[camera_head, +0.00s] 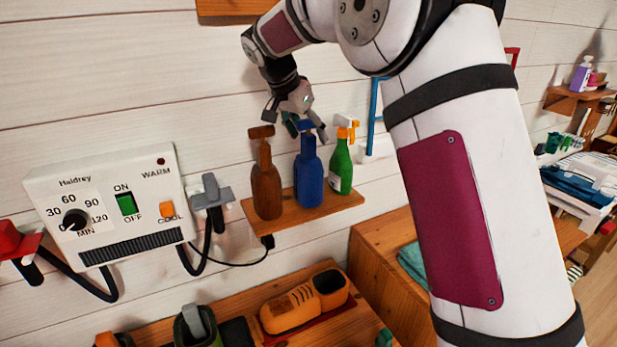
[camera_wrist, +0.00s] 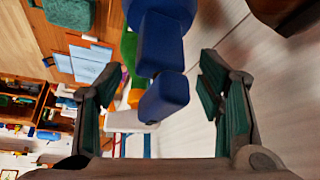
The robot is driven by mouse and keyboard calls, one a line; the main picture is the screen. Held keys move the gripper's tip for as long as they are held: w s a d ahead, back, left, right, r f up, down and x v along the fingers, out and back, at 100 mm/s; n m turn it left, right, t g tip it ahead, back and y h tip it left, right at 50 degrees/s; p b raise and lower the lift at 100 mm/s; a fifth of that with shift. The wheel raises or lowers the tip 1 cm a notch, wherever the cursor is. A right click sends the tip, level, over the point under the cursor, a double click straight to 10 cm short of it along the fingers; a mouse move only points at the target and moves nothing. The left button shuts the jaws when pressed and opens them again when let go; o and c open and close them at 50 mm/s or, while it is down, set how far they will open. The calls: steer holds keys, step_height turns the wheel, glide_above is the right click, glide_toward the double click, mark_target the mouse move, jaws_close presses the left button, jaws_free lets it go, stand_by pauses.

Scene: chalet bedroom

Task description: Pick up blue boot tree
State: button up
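I cannot see whether a finger touches the bottle.
A white dryer control box (camera_head: 112,205) is on the wall at left. Orange shoes (camera_head: 292,308) and a green boot (camera_head: 197,328) sit below. A blue frame (camera_head: 374,112) is on the wall behind.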

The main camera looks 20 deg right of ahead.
jaws_close()
steer(key=shift+r, duration=0.1)
